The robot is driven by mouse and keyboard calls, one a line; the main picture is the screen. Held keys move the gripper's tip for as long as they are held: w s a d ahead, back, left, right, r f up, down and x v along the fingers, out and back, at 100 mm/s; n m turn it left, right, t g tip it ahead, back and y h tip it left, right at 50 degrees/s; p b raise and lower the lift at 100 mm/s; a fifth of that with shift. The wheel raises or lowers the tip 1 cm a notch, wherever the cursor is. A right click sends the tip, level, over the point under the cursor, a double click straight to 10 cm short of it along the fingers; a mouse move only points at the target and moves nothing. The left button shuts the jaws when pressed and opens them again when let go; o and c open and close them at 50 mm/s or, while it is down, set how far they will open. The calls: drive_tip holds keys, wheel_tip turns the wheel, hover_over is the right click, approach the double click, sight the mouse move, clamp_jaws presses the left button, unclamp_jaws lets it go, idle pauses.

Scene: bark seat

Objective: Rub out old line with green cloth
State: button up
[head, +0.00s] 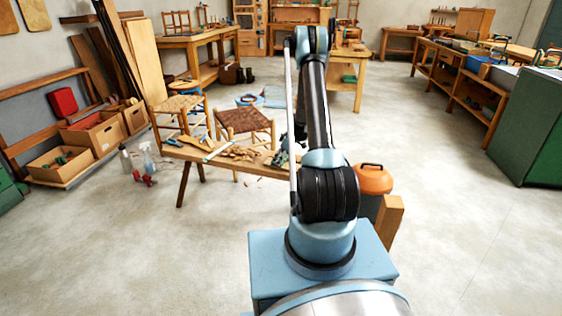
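My arm rises through the middle of the view, and its links hide part of the low wooden bench (188,151) behind it. I cannot make out my gripper. Tools and wood-coloured pieces lie on the bench, with a small dark greenish item (280,160) beside the arm; I cannot tell whether it is the green cloth. No drawn line is clear enough to pick out at this size.
A stool with a dark woven seat (243,120) and a pale-seated chair (180,104) stand behind the bench. An orange-lidded container (373,180) is right of my arm. Spray bottle (147,158) and boxes (92,134) are left. The right floor is open.

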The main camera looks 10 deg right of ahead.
drive_tip(key=shift+s+a, duration=0.4)
drive_tip(key=shift+s, duration=0.25)
drive_tip(key=shift+s+a, duration=0.35)
drive_tip(key=shift+s, duration=0.25)
drive_tip(key=shift+w+d+f, duration=0.1)
drive_tip(key=shift+w+d, duration=0.35)
drive_tip(key=shift+w, duration=0.2)
drive_tip(key=shift+w+d, duration=0.4)
drive_tip(key=shift+w, duration=0.25)
drive_tip(key=shift+r, duration=3)
drive_tip(key=shift+s+r, duration=0.1)
